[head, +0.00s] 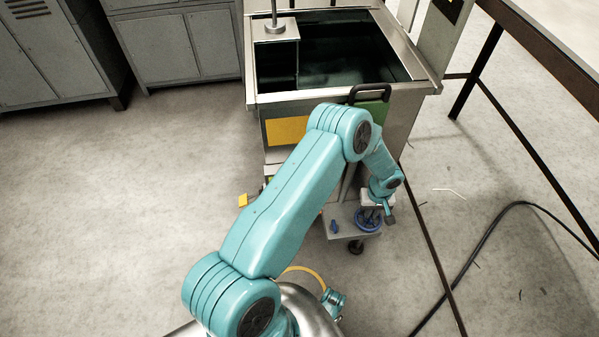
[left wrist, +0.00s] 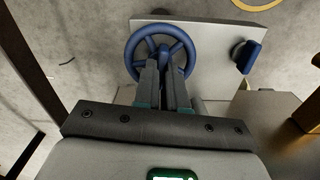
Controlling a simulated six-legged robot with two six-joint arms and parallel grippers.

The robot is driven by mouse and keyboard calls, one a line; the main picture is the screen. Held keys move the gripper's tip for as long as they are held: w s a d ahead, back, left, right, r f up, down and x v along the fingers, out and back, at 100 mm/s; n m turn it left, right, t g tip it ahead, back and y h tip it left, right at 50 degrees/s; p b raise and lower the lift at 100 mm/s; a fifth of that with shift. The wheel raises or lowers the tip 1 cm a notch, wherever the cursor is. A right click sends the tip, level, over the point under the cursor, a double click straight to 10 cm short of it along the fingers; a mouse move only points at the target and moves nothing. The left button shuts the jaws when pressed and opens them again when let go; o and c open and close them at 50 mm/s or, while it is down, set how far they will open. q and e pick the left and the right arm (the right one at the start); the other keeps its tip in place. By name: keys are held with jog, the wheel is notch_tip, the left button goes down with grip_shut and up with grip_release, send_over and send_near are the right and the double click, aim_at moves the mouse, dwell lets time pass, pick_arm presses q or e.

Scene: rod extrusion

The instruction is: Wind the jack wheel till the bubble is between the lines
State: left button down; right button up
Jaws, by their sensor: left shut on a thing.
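The blue spoked jack wheel (head: 368,219) is at the low grey plate by the foot of the metal tank. In the left wrist view the wheel (left wrist: 181,41) fills the upper middle. My left gripper (head: 377,207) reaches down to the wheel. In the left wrist view its dark fingers (left wrist: 164,68) are shut on the wheel, over its near side by the hub. The fingers hide part of the hub and near rim. I cannot make out a bubble or its lines in either view. My right gripper is not in view.
The open tank (head: 420,92) with dark liquid stands behind. A smaller blue knob (left wrist: 248,57) sits on the same plate (left wrist: 215,38), right of the wheel in the wrist view. A black cable (head: 478,236) lies on the floor at right. Grey cabinets (head: 180,45) stand at back left; the left floor is clear.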

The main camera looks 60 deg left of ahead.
pick_arm(q)
jog(key=shift+m, duration=0.3)
jog(key=shift+f+m, duration=0.1)
jog(key=shift+m, duration=0.3)
jog(key=shift+m+b, duration=0.3)
jog(key=shift+m, duration=0.3)
jog(key=shift+m, duration=1)
jog(key=shift+b, duration=0.3)
jog(key=shift+m, duration=1)
